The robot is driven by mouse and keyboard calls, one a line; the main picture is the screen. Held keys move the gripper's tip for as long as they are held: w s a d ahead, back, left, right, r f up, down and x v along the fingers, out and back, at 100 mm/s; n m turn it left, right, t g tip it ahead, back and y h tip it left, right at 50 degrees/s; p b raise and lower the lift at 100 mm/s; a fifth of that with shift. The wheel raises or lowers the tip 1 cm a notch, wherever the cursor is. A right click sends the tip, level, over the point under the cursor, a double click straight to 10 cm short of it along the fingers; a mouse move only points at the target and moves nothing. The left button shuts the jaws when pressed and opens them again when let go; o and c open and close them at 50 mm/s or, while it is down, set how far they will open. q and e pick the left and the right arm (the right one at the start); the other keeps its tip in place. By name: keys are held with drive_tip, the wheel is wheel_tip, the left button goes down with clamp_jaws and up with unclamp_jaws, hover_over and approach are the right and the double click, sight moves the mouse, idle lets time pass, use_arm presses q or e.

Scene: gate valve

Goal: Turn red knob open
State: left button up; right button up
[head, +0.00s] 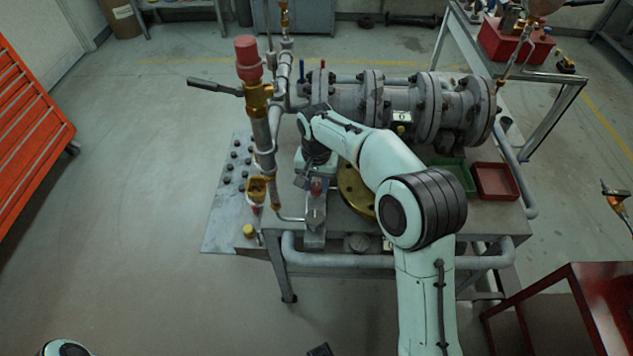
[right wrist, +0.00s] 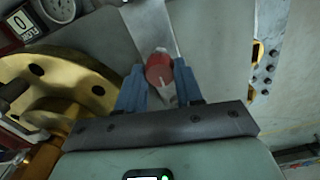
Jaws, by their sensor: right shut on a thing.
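The red knob (head: 316,187) is a small round red cap on a metal fitting at the front of the workbench. In the right wrist view the red knob (right wrist: 158,72) sits between the two blue-grey fingers of my right gripper (right wrist: 160,88), near their tips. The fingers are closed around it, one on each side. In the head view my right gripper (head: 305,180) points down beside the knob and partly hides it. My left gripper is not clearly seen; a dark piece at the bottom edge is too cut off to identify.
A brass flange (head: 356,190) lies right beside the gripper. Behind stands a large grey pipe valve (head: 400,98). A vertical pipe with a red cap (head: 247,58) rises on the left. Green and red trays (head: 494,181) are at the right. The floor at left is clear.

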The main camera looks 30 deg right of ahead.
use_arm(q)
drive_tip(key=shift+r, duration=0.15)
use_arm(e)
drive_tip(key=n+p, duration=0.2)
drive_tip(key=n, duration=0.1)
drive_tip(key=shift+r+n, duration=0.1)
drive_tip(key=shift+n, duration=0.2)
drive_tip(key=n+p, duration=0.2)
drive_tip(key=n, duration=0.2)
drive_tip(key=shift+n, duration=0.3)
drive_tip(key=n+p, duration=0.1)
drive_tip(key=n, duration=0.4)
drive_tip(key=shift+p, duration=0.4)
use_arm(q)
drive_tip(key=w+r+p, duration=0.1)
drive_tip(key=w+r, duration=0.2)
drive_tip(key=r, duration=0.4)
drive_tip(key=shift+w+r+t, duration=0.2)
drive_tip(key=shift+r+t, duration=0.05)
drive_tip(key=shift+t, duration=0.05)
use_arm(e)
drive_tip(key=shift+n, duration=2.3)
drive_tip(key=o, duration=1)
drive_tip(key=shift+o, duration=0.2)
